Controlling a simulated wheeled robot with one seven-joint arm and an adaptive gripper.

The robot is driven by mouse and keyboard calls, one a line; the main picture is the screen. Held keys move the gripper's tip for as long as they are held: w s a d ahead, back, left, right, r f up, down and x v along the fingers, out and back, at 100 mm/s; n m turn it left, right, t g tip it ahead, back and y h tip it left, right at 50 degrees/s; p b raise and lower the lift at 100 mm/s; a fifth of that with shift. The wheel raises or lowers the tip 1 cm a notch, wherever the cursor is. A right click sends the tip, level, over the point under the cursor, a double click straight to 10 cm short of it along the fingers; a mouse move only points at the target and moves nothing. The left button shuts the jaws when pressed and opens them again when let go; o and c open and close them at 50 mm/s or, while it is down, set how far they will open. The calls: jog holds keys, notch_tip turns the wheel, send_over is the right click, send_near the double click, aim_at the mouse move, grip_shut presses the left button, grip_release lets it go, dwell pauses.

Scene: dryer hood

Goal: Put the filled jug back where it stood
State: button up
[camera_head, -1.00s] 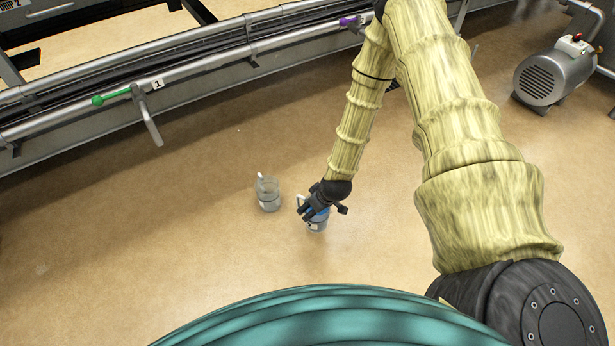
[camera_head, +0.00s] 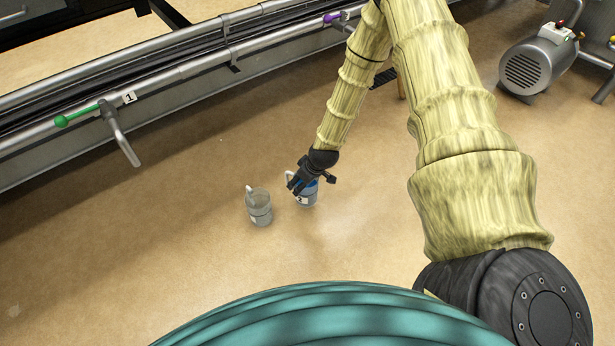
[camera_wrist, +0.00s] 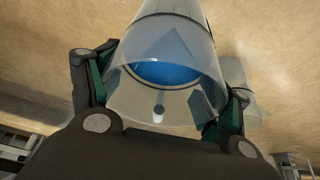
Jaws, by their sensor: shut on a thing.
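My gripper (camera_head: 302,182) is shut on a clear jug (camera_head: 308,198) with blue liquid in it and a marked label on its side. The wrist view shows this jug (camera_wrist: 165,45) between my two fingers (camera_wrist: 160,112), with the blue liquid inside. Its white handle points up and left in the head view. I cannot tell whether its base touches the floor. A second, greyish jug (camera_head: 260,210) with a white handle and no blue showing stands on the floor just left of the held one. It also shows partly hidden behind the held jug in the wrist view (camera_wrist: 240,95).
A long metal rail (camera_head: 180,75) runs across the back, with a green-handled lever (camera_head: 118,135), a tag marked 1 (camera_head: 129,97) and a purple handle (camera_head: 331,17). A grey motor (camera_head: 530,68) stands at the upper right. The tan floor (camera_head: 130,230) to the left is clear.

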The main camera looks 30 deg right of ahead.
jog(key=w+d+f+b, duration=0.4)
jog(key=w+d+b, duration=0.1)
dwell(0.7)
jog(key=shift+f, duration=0.1)
jog(key=o, duration=2)
jog(key=shift+o, duration=0.2)
